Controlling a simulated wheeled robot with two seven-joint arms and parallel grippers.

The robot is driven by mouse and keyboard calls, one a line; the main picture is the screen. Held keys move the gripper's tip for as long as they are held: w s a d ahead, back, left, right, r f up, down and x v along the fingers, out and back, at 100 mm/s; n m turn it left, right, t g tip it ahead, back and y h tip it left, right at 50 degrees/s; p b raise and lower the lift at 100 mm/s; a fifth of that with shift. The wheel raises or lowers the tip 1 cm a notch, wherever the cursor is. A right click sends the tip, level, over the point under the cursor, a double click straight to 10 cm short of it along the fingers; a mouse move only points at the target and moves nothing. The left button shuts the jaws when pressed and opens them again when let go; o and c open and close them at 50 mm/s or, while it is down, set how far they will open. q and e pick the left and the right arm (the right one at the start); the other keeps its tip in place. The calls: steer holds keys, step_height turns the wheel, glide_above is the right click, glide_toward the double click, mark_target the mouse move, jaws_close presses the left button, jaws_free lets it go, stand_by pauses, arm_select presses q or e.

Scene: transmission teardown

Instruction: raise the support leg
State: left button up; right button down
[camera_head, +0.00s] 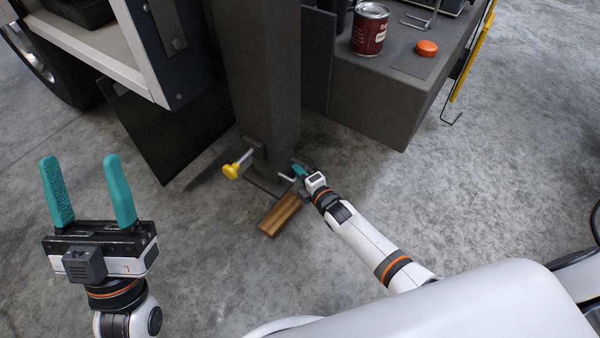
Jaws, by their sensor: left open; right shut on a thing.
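The support leg (262,75) is a thick dark grey post standing upright at the centre. A bracket near its lower end carries a yellow knob (231,171) on the left. A short metal handle (286,178) sticks out low on the leg's right side. My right gripper (299,171), with teal fingers, is low beside the leg and shut on this handle; the grip is small and partly hidden. My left gripper (88,190) is open and empty, fingers pointing up, well left of the leg and apart from it.
A wooden block (280,214) lies on the concrete floor by the leg's foot. At the right, a dark grey box-like deck (372,105) bears a red can (370,29) and an orange cap (427,48). A dark flap (165,125) hangs left of the leg.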

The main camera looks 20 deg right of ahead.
mark_target(290, 155)
step_height(290, 155, up, 3)
steer(key=shift+f+p, duration=0.1)
steer(key=shift+p, duration=0.75)
steer(key=shift+w, duration=0.1)
arm_select(q)
steer(key=w+f+g+y, duration=0.2)
steer(key=w+f+g, duration=0.4)
steer(key=shift+d+f, duration=0.25)
arm_select(e)
steer(key=c, duration=1.8)
jaws_free()
steer(key=shift+c, duration=0.2)
steer(key=o, duration=0.4)
steer(key=shift+r, duration=0.2)
steer(key=shift+f, duration=0.15)
arm_select(q)
steer(key=shift+s, duration=0.1)
